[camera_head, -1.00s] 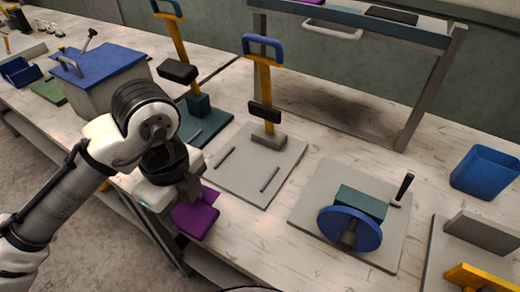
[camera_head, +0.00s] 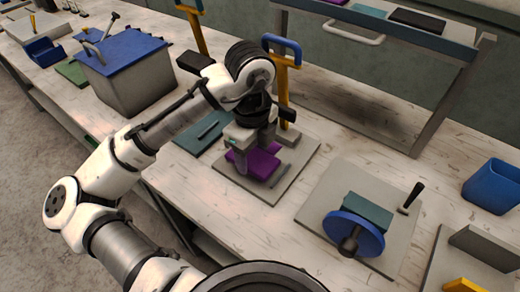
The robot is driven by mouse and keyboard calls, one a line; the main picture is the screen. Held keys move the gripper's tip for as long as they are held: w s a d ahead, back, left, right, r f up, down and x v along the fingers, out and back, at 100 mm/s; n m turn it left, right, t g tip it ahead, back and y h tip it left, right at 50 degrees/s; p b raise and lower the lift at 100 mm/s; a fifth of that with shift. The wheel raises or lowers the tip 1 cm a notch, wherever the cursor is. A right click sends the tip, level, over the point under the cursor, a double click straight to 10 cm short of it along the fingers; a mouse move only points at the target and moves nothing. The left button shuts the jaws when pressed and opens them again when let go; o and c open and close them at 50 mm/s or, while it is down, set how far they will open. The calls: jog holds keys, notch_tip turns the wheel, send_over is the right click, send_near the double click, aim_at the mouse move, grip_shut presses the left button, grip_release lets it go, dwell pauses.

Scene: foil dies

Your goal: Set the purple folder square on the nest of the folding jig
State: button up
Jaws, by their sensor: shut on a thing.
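The purple folder (camera_head: 262,167) is a flat piece, partly hidden by my gripper. My gripper (camera_head: 244,160) is shut on it and holds it over the grey base plate (camera_head: 270,194) of a lever fixture, which I take to be the folding jig. A yellow upright with a blue handle (camera_head: 283,46) stands at the back of that plate. A thin rod (camera_head: 280,176) lies on the plate just right of the folder; the left one is hidden. I cannot tell whether the folder touches the plate or sits a little above it.
A blue wheel device (camera_head: 352,232) on a grey plate stands to the right. A blue-lidded box (camera_head: 125,55) is at the left, a raised shelf frame (camera_head: 440,95) behind, and a blue bin (camera_head: 492,185) far right.

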aim_at(260, 150)
jog(key=shift+w+d, duration=0.7)
jog(key=shift+w, duration=0.25)
jog(key=shift+w+d+f, duration=0.1)
jog(key=shift+f, duration=0.05)
jog(key=shift+f+p, duration=0.45)
jog(key=shift+f, duration=1.15)
jog(key=shift+f, duration=0.1)
jog(key=shift+f, duration=0.15)
jog(key=o, duration=1)
jog(key=shift+r, duration=0.2)
notch_tip(260, 150, up, 12)
